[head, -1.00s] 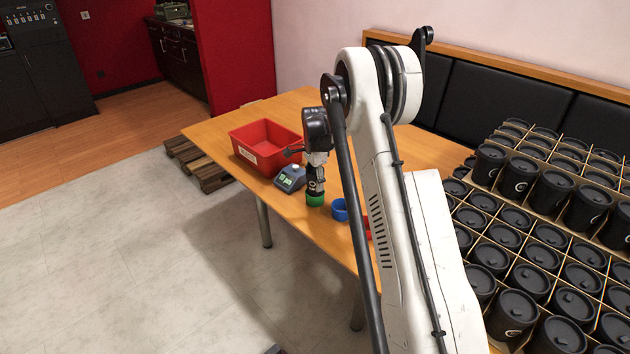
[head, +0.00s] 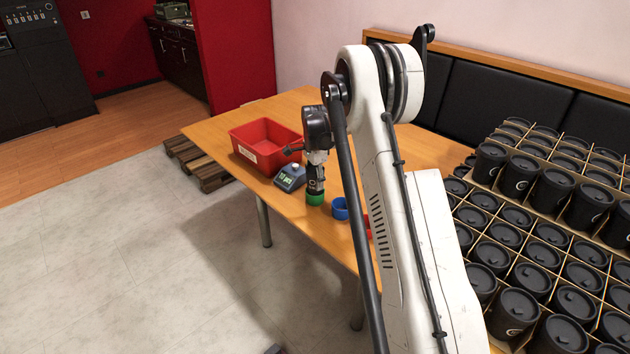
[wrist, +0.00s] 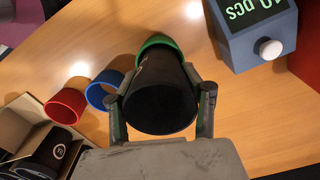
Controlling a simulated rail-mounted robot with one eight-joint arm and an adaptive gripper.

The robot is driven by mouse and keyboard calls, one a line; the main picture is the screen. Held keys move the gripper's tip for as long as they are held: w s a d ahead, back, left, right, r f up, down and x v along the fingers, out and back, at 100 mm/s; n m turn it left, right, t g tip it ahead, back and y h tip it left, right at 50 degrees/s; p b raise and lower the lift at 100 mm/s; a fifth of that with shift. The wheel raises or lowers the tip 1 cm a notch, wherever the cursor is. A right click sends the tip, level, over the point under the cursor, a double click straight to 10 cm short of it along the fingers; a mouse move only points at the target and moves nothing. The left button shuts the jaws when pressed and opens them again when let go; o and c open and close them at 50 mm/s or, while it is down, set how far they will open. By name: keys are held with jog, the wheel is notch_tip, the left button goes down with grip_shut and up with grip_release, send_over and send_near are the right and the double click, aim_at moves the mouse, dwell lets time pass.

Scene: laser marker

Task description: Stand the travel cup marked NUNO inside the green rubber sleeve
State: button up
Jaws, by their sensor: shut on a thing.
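My gripper (head: 316,160) is shut on a black travel cup (head: 315,186), with one finger on each side of it in the wrist view (wrist: 162,100). The cup looks upright in the head view. The green rubber sleeve (head: 315,199) is at the cup's lower end, on the table. In the wrist view the green sleeve (wrist: 157,41) shows as a rim around the cup's far end. How deep the cup sits in it is hidden. No name can be read on the held cup.
A blue sleeve (head: 340,209) and a red sleeve (wrist: 65,106) stand beside the green one. A grey counter with a green display (head: 290,177) and a red bin (head: 265,144) are on the other side. An open carton (wrist: 25,120) holds dark cups. Stacked cups (head: 545,250) fill the right.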

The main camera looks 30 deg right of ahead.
jog(key=shift+f+b, duration=0.95)
jog(key=shift+f, duration=0.3)
jog(key=o, duration=1.4)
notch_tip(320, 180, up, 8)
jog(key=p, duration=0.2)
jog(key=shift+p, duration=0.3)
dwell(0.4)
dwell(0.3)
